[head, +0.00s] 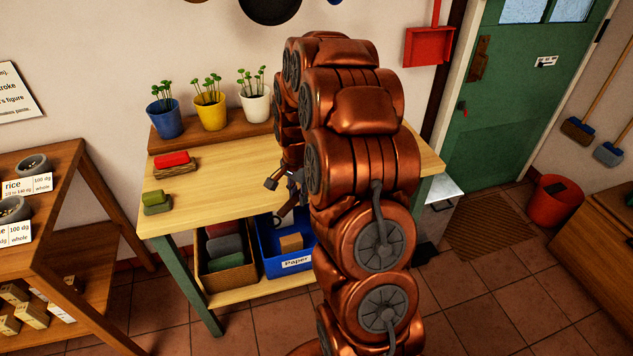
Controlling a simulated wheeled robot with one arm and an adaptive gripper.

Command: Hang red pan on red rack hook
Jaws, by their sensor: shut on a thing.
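My gripper (286,193) shows only in part at the left edge of my copper arm, over the wooden workbench (225,165). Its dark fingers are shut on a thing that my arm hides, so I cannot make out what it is. No red cooking pan shows clearly. A red dustpan-like thing (428,46) hangs on the wall left of the green door. At the top edge, the lower part of a black pan (270,8) hangs on the wall, with cut-off bits of other hanging things beside it. No red rack hook is in view.
Blue, yellow and white plant pots (210,112) stand on the bench's back ledge. A red block on a brush (175,163) and green sponges (156,202) lie at its left. Boxes (286,262) sit below. A wooden shelf (50,215) is at left; a red bucket (555,202) is at right.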

